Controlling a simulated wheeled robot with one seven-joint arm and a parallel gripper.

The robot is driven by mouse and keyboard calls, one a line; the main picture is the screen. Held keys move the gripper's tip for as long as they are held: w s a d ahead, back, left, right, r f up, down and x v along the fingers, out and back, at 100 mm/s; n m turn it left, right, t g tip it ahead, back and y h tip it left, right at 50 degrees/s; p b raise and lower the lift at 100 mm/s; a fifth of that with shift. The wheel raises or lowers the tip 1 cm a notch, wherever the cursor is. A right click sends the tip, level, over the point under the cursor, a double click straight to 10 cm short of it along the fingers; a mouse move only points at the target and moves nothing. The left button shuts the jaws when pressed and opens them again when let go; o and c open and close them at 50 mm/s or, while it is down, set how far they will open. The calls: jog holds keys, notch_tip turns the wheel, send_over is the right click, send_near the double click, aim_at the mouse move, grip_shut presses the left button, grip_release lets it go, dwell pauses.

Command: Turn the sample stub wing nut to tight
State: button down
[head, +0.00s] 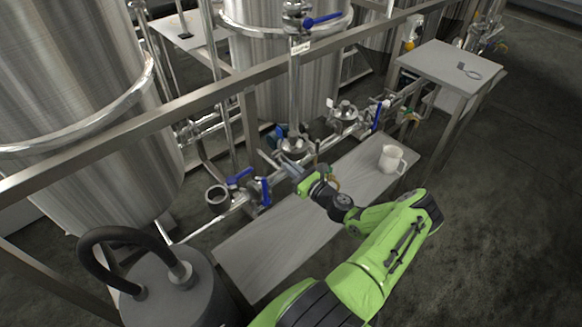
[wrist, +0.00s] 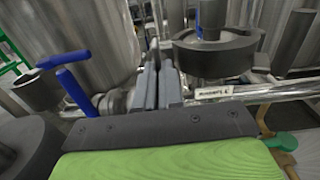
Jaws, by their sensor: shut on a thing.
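My gripper (head: 291,170) reaches over the bench to the pipework in the head view. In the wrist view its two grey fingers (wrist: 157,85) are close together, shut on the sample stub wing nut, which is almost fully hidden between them. A steel clamp fitting (wrist: 112,101) on the pipe shows just left of the fingers. How far the nut is turned cannot be seen.
Blue valve handles (head: 265,190) (wrist: 70,80) stand left of my gripper. A dark round fitting (wrist: 215,52) and a white label (wrist: 213,92) are right of the fingers. A white mug (head: 392,158) stands on the bench (head: 262,250). A rail (head: 185,103) crosses above.

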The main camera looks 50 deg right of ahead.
dwell(0.4)
jog(key=c, duration=1.3)
grip_release()
jog(key=shift+o, duration=0.2)
jog(key=s+a+p, duration=0.1)
jog(key=s, duration=1.4)
jog(key=shift+s+a, duration=0.25)
jog(key=shift+s, duration=0.1)
